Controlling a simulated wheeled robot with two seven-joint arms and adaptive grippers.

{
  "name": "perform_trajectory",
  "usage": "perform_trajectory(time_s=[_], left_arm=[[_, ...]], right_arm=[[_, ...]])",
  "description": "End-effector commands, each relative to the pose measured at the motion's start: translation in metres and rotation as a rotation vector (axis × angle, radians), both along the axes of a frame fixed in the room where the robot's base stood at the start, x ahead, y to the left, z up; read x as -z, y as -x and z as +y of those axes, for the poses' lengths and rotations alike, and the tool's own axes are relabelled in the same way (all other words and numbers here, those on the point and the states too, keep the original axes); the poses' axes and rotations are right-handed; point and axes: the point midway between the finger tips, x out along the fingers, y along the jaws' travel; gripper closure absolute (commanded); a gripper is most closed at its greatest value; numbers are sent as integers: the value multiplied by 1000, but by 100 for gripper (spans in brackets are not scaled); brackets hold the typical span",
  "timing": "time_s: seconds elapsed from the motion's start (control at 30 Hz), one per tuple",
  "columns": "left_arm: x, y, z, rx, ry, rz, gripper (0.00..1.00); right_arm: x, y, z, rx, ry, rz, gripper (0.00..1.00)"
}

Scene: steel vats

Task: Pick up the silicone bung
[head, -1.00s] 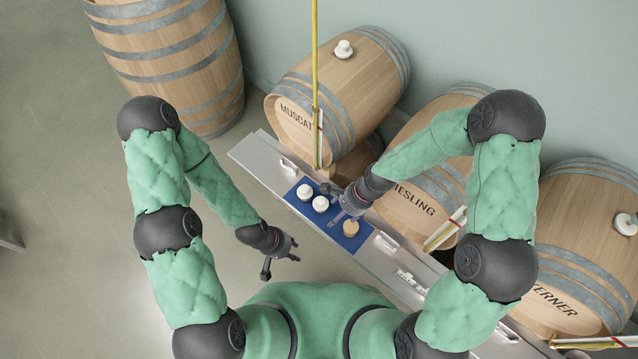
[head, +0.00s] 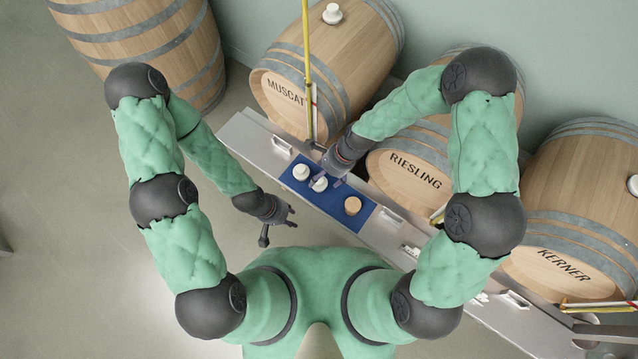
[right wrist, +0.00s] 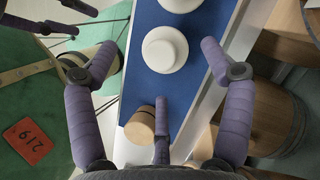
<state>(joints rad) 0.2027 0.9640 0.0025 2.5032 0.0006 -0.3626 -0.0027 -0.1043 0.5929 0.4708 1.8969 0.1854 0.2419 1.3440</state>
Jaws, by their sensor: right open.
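Two white bungs, likely silicone, sit on a blue mat (head: 335,207): one at the mat's left end (head: 301,172) and one beside it (head: 319,184). A tan, wood-coloured bung (head: 352,205) stands further right. My right gripper (head: 328,180) is open over the second white bung and partly hides it in the head view. In the right wrist view, that white bung (right wrist: 165,49) lies between the spread fingers (right wrist: 158,62), with gaps on both sides. The tan bung (right wrist: 140,125) is beside the third finger. My left gripper (head: 279,222) is open and empty, off the bench.
The mat lies on a narrow steel bench (head: 250,138) before the Muscat (head: 290,85), Riesling (head: 410,180) and Kerner (head: 560,265) barrels. A yellow upright pole (head: 307,70) stands near the mat's left end. Floor to the left is clear.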

Motion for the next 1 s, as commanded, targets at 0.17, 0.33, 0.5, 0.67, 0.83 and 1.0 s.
perform_trajectory(time_s=[0.17, 0.33, 0.5, 0.67, 0.83, 1.0], left_arm=[[13, 0, 0, 0, 0, 0, 62], [26, 0, 0, 0, 0, 0, 62], [29, 0, 0, 0, 0, 0, 62], [28, 0, 0, 0, 0, 0, 62], [28, 0, 0, 0, 0, 0, 62], [28, 0, 0, 0, 0, 0, 62]], right_arm=[[19, -1, 4, 0, 0, 1, 19], [42, -1, 11, 1, 0, 1, 19], [48, 0, 15, 1, 0, 0, 19], [47, -1, 15, 1, 0, 0, 19], [47, -1, 15, 1, 0, 0, 67], [47, 0, 15, 1, 0, 0, 78]])
